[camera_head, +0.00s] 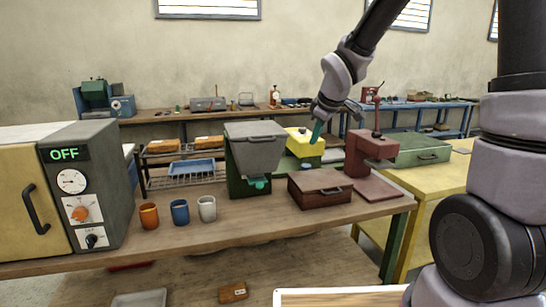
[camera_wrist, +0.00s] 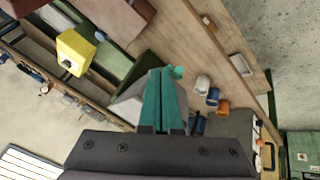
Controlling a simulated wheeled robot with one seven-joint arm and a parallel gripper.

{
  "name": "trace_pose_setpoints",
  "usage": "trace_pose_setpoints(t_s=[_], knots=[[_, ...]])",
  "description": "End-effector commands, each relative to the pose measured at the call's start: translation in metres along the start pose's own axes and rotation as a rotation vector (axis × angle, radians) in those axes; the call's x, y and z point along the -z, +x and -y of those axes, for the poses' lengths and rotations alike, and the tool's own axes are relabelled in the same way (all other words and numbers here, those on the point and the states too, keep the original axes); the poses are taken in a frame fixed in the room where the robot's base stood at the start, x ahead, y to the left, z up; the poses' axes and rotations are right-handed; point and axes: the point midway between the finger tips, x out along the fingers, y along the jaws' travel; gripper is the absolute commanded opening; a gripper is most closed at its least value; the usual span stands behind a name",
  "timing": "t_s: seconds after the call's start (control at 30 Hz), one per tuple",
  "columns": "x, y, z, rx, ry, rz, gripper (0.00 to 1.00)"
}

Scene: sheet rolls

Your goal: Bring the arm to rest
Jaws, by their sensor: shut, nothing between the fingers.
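My gripper (camera_head: 317,131) is in the air above the workbench, in front of the yellow machine in the head view. Its teal fingers point down and are closed together with nothing between them. They also show in the wrist view (camera_wrist: 164,85), side by side, over the grey hopper. The arm comes down from the upper right of the head view. The gripper appears clear of the things on the bench, though its exact height is hard to tell.
The bench (camera_head: 240,228) holds a grey-topped hopper machine (camera_head: 255,150), a brown lidded box (camera_head: 318,190), a dark red press (camera_head: 368,155) and orange, blue and white cups (camera_head: 207,208). An oven (camera_head: 85,190) reading OFF stands left. A yellow machine (camera_head: 304,143) stands behind.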

Motion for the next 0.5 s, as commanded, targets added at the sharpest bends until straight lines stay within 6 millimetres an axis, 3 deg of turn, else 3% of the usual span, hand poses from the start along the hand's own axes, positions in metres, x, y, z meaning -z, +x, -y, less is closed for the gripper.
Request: trace_pose_setpoints(t_s=[0.03, 0.23, 0.4, 0.5], knots=[[-0.011, -0.027, -0.010, -0.033, 0.091, 0.010, 0.00], [-0.061, -0.115, -0.021, -0.101, 0.505, 0.034, 0.00], [-0.099, -0.180, -0.005, -0.106, 0.859, 0.003, 0.00], [-0.117, -0.210, 0.010, -0.083, 1.044, -0.027, 0.00]])
